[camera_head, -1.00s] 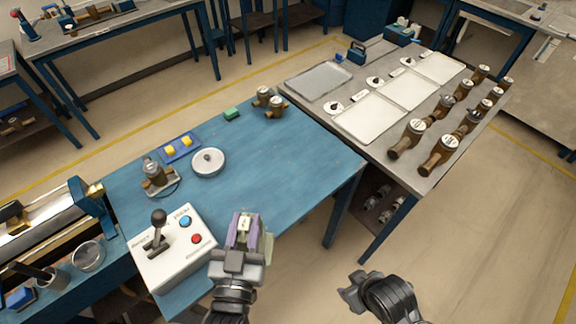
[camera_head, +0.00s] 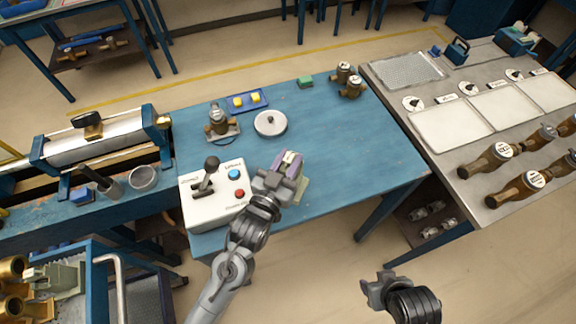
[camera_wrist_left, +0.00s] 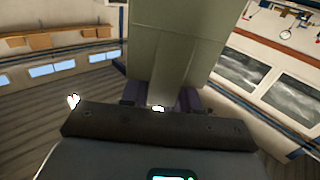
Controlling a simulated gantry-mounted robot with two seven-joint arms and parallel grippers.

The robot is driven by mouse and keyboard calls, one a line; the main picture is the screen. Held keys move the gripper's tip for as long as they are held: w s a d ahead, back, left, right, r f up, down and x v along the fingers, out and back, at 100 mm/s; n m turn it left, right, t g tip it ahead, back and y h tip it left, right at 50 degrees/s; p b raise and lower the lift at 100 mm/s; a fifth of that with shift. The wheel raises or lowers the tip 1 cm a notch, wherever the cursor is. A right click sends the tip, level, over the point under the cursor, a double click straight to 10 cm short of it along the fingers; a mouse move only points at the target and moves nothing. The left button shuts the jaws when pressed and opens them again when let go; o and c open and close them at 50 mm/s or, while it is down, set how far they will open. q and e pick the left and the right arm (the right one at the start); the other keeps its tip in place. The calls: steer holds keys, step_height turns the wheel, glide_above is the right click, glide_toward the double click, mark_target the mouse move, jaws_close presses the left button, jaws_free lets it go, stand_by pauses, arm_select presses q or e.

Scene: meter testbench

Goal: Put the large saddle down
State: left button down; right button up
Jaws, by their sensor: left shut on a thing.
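My left gripper (camera_head: 287,165) has purple fingers and is over the front part of the blue table, just right of the white control box. It is shut on the large saddle (camera_wrist_left: 175,50), a grey-green block that fills the upper middle of the left wrist view. In the head view the saddle (camera_head: 301,190) shows only as a pale edge beside the gripper, mostly hidden by it. I cannot tell whether the saddle touches the table. My right gripper (camera_head: 379,288) hangs off the table's front edge at the lower right; its jaw opening is unclear.
The white control box (camera_head: 213,197) has a black lever and two buttons. Behind are a round grey disc (camera_head: 270,123), a brass meter (camera_head: 219,121) and a blue tray (camera_head: 246,101). The blue table's right part (camera_head: 365,150) is clear. A cart (camera_head: 100,275) with brass parts stands lower left.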

arm_select(q)
steer(key=shift+w+f, duration=0.25)
steer(key=shift+w, duration=0.4)
steer(key=shift+f, duration=2.05)
steer(key=c, duration=1.2)
jaws_free()
steer(key=shift+f, duration=0.2)
steer(key=shift+c, duration=0.2)
steer(key=o, duration=0.4)
